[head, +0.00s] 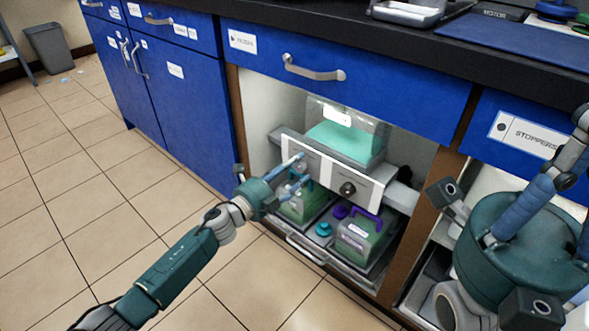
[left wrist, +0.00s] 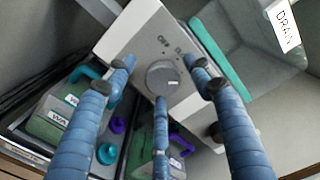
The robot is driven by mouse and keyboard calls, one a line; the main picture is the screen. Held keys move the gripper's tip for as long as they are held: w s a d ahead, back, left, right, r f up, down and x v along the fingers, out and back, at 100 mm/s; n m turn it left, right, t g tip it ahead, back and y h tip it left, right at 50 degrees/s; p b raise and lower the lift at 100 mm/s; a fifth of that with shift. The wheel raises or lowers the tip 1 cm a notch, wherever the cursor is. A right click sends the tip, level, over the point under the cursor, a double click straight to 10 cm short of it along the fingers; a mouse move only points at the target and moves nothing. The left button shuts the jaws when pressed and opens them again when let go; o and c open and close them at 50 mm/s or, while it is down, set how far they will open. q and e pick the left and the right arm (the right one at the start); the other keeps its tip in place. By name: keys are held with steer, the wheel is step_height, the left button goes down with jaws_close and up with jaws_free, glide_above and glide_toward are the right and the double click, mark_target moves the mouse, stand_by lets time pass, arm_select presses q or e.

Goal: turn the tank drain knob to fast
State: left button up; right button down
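The light panel (head: 330,170) under the tank carries a grey round knob (left wrist: 162,78) on its left part. In the left wrist view it has a pointer mark and small lettering, with "OFF" at its upper side. In the head view my fingers cover this knob. My left gripper (head: 297,170) is open, its three blue fingers spread around the knob (left wrist: 160,80). Gaps show between fingertips and knob; contact cannot be told. The clear tank (head: 345,135) holds green liquid. A black knob (head: 347,188) sits further right on the panel. My right gripper (head: 515,240) is close at the right; its finger state is unclear.
Below the panel, containers with green contents stand in a tray, one with a purple handle (head: 366,222). Purple and teal caps (head: 323,229) lie near them. A blue drawer (head: 345,72) overhangs the bay. A brown post (head: 408,255) stands right.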

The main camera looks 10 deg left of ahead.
arm_select(q)
steer(key=v, duration=1.2)
steer(key=shift+s, duration=0.1)
